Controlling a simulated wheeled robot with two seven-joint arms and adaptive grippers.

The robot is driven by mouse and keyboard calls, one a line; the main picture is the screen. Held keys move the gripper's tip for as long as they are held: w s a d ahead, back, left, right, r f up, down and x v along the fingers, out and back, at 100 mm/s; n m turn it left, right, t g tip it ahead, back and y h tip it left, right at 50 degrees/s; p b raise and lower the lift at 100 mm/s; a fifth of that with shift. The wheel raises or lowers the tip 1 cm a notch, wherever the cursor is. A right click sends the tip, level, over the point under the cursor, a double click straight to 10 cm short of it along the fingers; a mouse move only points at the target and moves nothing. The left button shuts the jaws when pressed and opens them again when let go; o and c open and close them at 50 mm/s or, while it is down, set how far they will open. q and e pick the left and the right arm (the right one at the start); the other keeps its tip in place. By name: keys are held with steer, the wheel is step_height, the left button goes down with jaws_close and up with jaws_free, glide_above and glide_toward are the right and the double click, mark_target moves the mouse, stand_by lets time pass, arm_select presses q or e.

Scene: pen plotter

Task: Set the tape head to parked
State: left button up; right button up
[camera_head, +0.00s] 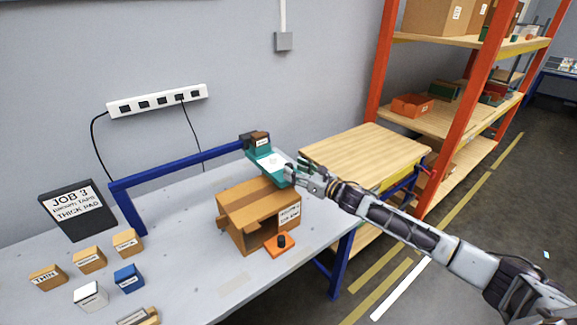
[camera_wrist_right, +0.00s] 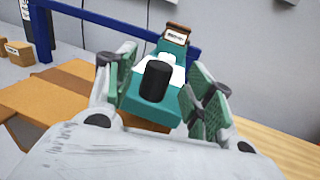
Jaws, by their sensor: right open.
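The teal tape head (camera_head: 268,162) hangs from the end of a blue gantry arm (camera_head: 185,165), above an open-flapped cardboard carton (camera_head: 250,208). In the right wrist view the teal head (camera_wrist_right: 150,108) carries a black cylindrical handle (camera_wrist_right: 155,80) facing me. My right gripper (camera_head: 300,175) is at the head's right end, fingers apart. In the wrist view its green-padded fingers (camera_wrist_right: 162,88) stand on either side of the handle, with gaps visible. A brown block with a small white label (camera_head: 256,140) sits at the head's far end. My left gripper is not in view.
An orange base with a black knob (camera_head: 281,242) is before the carton. A job sign (camera_head: 77,208) and several small labelled blocks (camera_head: 90,259) stand at left. A wooden-topped table (camera_head: 365,150) and orange shelving (camera_head: 480,110) are right.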

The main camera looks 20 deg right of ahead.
mark_target(292, 167)
steer(key=shift+p+x, duration=0.3)
steer(key=shift+x, duration=1.65)
steer(key=shift+c, duration=0.3)
jaws_close()
